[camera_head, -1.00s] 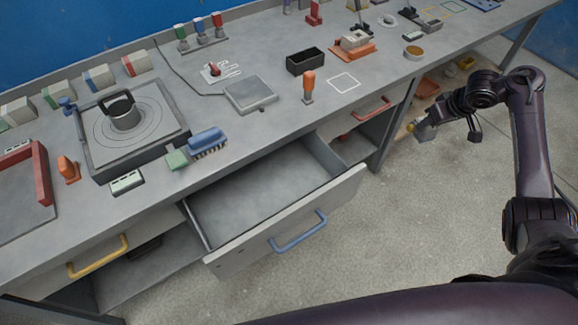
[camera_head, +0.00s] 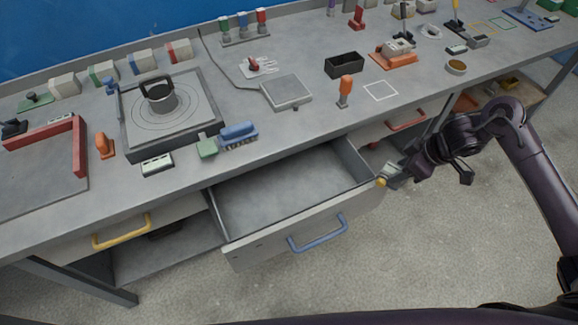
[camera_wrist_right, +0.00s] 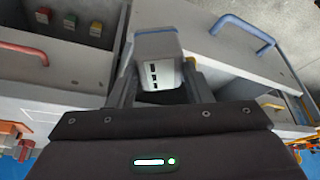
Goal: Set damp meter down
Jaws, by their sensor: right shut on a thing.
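My right gripper (camera_head: 400,170) is shut on the damp meter (camera_head: 388,178), a pale grey body with a yellow tip. It holds the meter in the air by the right front corner of the open drawer. In the right wrist view, the meter (camera_wrist_right: 160,72) sits between the two fingers of the gripper (camera_wrist_right: 163,92), showing a light face with dark slots. A white square outline (camera_head: 381,91) is marked on the bench top (camera_head: 330,115), behind and above the meter in the head view. My left gripper is not in view.
The blue-handled drawer (camera_head: 285,195) is pulled out and empty. An orange-handled tool (camera_head: 345,90) stands left of the white outline, a black bin (camera_head: 344,65) is behind it, and an orange tray (camera_head: 393,54) lies beyond. The outline's inside is clear.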

